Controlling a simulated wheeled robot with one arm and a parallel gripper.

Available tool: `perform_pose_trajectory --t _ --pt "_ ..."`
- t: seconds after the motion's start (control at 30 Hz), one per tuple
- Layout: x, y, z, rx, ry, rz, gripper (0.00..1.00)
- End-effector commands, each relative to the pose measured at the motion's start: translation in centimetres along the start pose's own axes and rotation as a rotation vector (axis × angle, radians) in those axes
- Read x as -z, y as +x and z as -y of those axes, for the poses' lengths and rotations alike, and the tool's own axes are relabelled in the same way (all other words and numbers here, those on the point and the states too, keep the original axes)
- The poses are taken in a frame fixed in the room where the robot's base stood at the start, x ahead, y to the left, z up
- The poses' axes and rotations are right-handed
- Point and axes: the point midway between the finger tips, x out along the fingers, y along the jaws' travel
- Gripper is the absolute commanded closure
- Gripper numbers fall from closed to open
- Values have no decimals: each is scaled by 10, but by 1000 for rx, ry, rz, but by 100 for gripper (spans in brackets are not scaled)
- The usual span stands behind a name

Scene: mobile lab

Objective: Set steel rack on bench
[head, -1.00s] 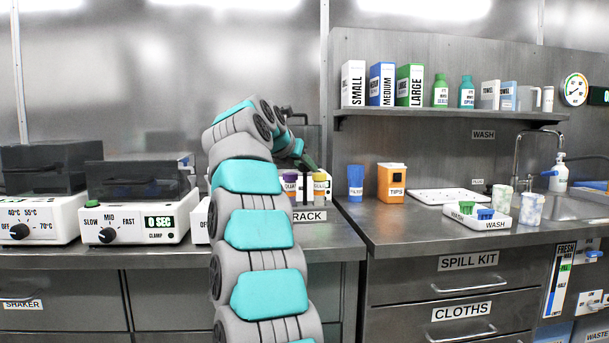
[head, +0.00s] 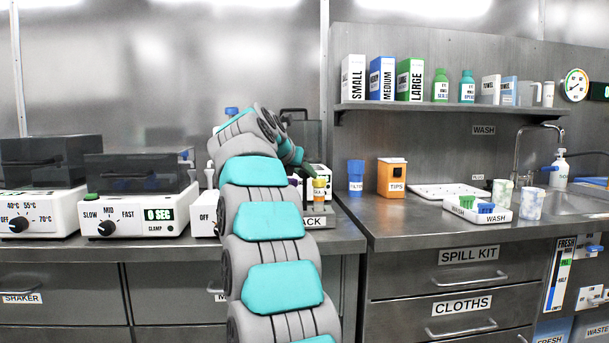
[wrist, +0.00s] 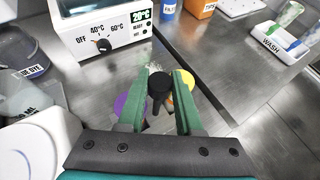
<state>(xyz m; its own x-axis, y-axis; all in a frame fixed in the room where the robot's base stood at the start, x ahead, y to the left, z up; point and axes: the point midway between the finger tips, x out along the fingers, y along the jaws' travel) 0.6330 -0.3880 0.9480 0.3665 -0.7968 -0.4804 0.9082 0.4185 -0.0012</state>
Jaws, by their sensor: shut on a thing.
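My gripper (wrist: 160,75) is shut on the black knob (wrist: 160,88) of the steel rack, its green fingers on either side. The rack holds a tube with a purple cap (wrist: 128,106) and one with a yellow cap (wrist: 183,80). In the head view the rack's label (head: 314,222) and the yellow-capped tube (head: 319,188) show to the right of my arm, over the bench (head: 345,238). My arm hides the rack's left part. I cannot tell whether its base touches the bench.
A white heater box (wrist: 101,32) with a dial stands behind the rack. A shaker (head: 140,205) is to the left. A dye bottle (wrist: 22,50) is left of my gripper. Bare steel bench lies to the right, before the blue filter cup (head: 356,175) and orange tips box (head: 391,178).

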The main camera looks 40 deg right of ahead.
Motion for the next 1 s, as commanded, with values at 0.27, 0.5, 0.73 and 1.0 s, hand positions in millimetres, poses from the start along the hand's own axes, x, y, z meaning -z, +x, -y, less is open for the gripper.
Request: perform_pose_trajectory --t 0.27,0.5,0.73,1.0 --pt "0 -1 0 -1 1 2 100" --pt "2 1 0 0 1 1 51" --pt "2 1 0 0 1 1 36" --pt "-2 -2 0 0 1 1 36"
